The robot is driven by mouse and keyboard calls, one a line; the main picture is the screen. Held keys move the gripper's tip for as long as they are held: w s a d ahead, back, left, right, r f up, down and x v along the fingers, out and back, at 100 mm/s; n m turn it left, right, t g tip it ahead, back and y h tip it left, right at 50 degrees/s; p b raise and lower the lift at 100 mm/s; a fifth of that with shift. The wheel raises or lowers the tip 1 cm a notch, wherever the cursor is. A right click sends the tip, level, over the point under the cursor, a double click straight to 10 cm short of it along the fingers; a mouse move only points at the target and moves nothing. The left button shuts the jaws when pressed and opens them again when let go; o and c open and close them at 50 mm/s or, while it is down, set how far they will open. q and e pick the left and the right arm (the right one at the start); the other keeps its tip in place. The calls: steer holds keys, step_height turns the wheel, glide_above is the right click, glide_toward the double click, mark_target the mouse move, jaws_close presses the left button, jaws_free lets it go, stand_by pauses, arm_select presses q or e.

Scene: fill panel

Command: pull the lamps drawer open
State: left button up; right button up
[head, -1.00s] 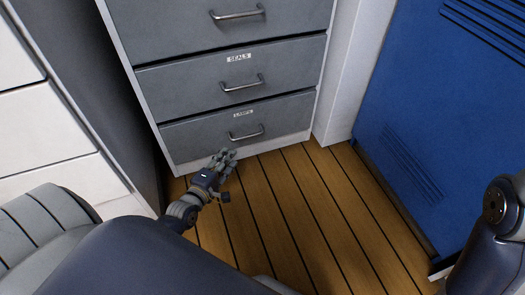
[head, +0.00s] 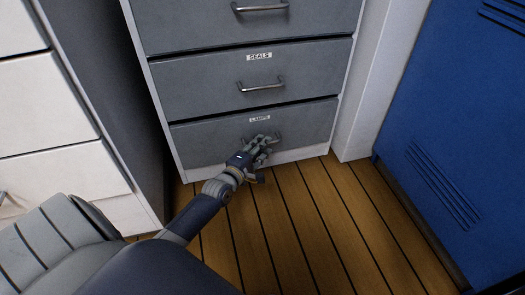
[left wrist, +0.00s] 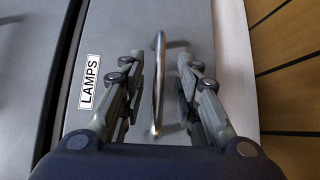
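The lamps drawer (head: 215,138) is the bottom grey drawer of the cabinet, with a small "LAMPS" label (left wrist: 89,83). Its front looks flush with the cabinet. Its metal bar handle (left wrist: 158,85) stands between the two fingers of my left gripper (left wrist: 160,75) in the left wrist view. The fingers are spread with a gap on both sides of the bar. In the head view my left gripper (head: 268,142) is at the drawer front and hides most of the handle. My right gripper is not in view.
The seals drawer (head: 205,85) with its own handle (head: 262,86) is directly above. A blue locker (head: 440,130) stands to the right and white drawers (head: 60,120) to the left. The wooden floor (head: 310,215) in front is clear.

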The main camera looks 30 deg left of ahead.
arm_select(q)
steer(key=shift+w, duration=0.35)
jaws_close()
